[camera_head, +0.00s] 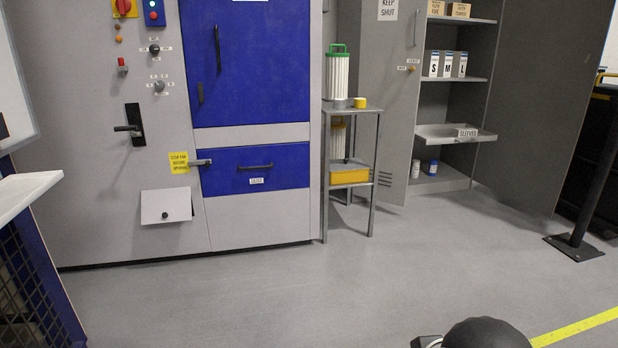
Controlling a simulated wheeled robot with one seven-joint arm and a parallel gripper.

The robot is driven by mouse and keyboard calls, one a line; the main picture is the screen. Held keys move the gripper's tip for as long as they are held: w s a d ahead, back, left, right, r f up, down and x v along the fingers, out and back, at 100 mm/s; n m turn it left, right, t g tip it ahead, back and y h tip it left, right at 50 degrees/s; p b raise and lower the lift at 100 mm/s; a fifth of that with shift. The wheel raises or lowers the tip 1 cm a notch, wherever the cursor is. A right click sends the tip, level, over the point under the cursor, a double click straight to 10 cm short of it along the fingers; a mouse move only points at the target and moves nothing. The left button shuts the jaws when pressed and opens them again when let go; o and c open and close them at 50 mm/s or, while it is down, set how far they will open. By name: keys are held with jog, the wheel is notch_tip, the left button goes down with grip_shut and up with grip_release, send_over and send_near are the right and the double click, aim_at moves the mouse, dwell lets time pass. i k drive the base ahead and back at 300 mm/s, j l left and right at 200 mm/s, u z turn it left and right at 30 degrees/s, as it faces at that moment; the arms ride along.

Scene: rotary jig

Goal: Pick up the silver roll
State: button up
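A small grey shape (340,104) sits on the top of the metal stand, beside a yellow roll (360,102). It may be the silver roll, but it is too small to tell for sure. The stand (351,111) is a grey frame with a top shelf and a lower shelf. A dark rounded part of my arm shows at the bottom edge. My gripper's fingers are not in view.
A white pleated filter with a green handle (338,74) stands on the stand's top. A yellow tray (349,175) is on its lower shelf. An open grey cabinet (395,110) is to the right, a blue-doored machine (250,60) to the left. The floor in front is clear.

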aim_at(339, 103)
jog(key=i, duration=2.25)
